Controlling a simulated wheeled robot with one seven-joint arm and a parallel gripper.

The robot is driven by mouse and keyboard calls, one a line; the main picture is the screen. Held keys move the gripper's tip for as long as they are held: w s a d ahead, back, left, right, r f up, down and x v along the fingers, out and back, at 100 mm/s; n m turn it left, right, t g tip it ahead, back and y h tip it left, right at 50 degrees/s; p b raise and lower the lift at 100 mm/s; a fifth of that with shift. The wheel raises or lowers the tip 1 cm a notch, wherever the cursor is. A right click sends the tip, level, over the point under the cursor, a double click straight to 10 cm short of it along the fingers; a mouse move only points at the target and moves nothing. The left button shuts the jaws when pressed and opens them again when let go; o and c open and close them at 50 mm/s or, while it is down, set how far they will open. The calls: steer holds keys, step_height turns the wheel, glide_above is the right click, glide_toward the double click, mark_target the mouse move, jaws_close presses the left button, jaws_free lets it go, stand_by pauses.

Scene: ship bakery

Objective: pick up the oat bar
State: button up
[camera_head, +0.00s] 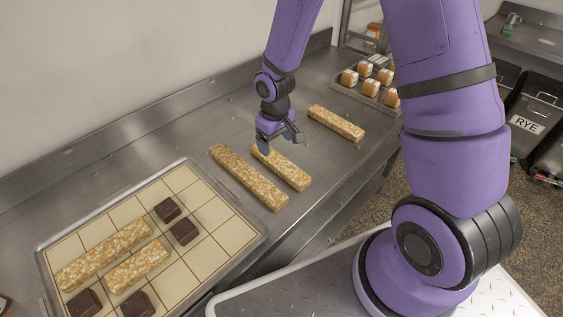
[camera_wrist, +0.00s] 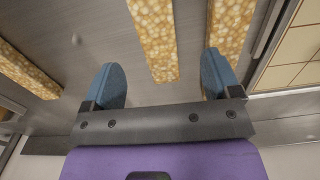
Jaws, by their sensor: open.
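Three loose oat bars lie on the steel counter. The middle oat bar (camera_head: 284,170) lies between a longer bar (camera_head: 248,178) and another bar (camera_head: 336,123) farther back. My gripper (camera_head: 279,143) is open and empty, over the far end of the middle bar. In the wrist view, the middle bar (camera_wrist: 155,38) shows between the spread fingers of my gripper (camera_wrist: 161,66), and neither finger visibly touches it. The longer bar (camera_wrist: 229,25) passes by the right finger, and the other bar (camera_wrist: 24,70) lies at the left.
A tray with a grid (camera_head: 215,250) holds two more oat bars (camera_head: 103,254) (camera_head: 138,266) and several dark brown squares (camera_head: 168,209). A tray of small orange-and-white pieces (camera_head: 370,87) stands at the back. The counter's raised wall (camera_head: 150,120) runs along the left.

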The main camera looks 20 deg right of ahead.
mark_target(279, 160)
step_height(279, 160, down, 3)
steer(key=shift+f, duration=0.2)
steer(key=shift+s+d+f, duration=0.1)
steer(key=shift+d+f, duration=0.1)
steer(key=shift+f, duration=1.1)
steer(key=shift+s+d+f, duration=0.1)
steer(key=shift+d+f, duration=0.05)
steer(key=shift+f, duration=1.15)
steer(key=c, duration=1.1)
steer(key=shift+r, duration=0.15)
